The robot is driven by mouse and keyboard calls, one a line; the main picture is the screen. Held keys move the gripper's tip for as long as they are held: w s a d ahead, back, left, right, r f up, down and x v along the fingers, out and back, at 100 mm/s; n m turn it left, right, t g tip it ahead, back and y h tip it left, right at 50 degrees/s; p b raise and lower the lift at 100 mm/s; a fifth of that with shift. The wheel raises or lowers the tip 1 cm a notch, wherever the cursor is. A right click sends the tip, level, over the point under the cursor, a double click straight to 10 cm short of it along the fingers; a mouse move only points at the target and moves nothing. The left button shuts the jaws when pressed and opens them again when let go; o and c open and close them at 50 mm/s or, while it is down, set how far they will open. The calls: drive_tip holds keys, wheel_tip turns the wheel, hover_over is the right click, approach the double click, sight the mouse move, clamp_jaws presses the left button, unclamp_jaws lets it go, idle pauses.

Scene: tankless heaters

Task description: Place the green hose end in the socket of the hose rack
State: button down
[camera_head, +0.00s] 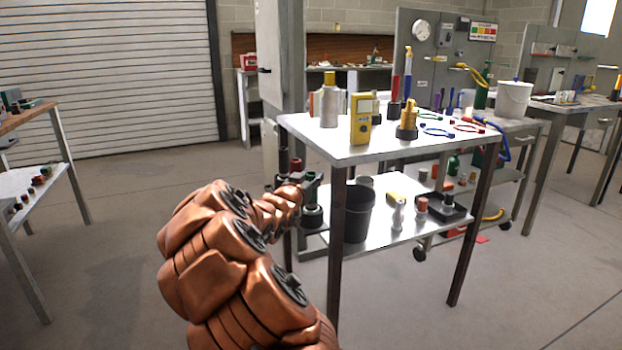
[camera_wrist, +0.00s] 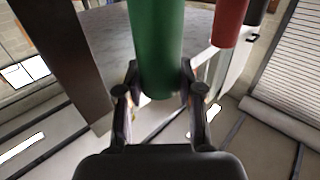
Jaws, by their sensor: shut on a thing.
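In the wrist view my gripper (camera_wrist: 160,95) has its two fingers closed on either side of a thick green cylinder, the green hose end (camera_wrist: 158,45), which hangs between them. In the head view my copper arm reaches to the left edge of the near table, and my gripper (camera_head: 312,184) is small and partly hidden there. A dark green piece (camera_head: 313,215) shows just below it; I cannot tell if it is the same hose end. I cannot make out the hose rack or its socket for certain in either view.
A red cylinder (camera_wrist: 229,22) hangs right of the green one in the wrist view. The near table (camera_head: 350,152) holds a yellow meter (camera_head: 361,118) and several tools. A black bin (camera_head: 357,212) stands on its lower shelf. The floor left of my arm is clear.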

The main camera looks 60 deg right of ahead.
drive_tip(key=shift+f, duration=0.15)
drive_tip(key=c, duration=0.7)
unclamp_jaws()
drive_tip(key=shift+c, duration=0.2)
drive_tip(key=shift+r, duration=0.3)
drive_tip(key=s+a+p, duration=0.2)
drive_tip(key=a, duration=0.9)
drive_tip(key=shift+s+a, duration=0.25)
drive_tip(key=shift+a, duration=0.15)
drive_tip(key=shift+w+f, duration=0.1)
drive_tip(key=shift+f, duration=0.05)
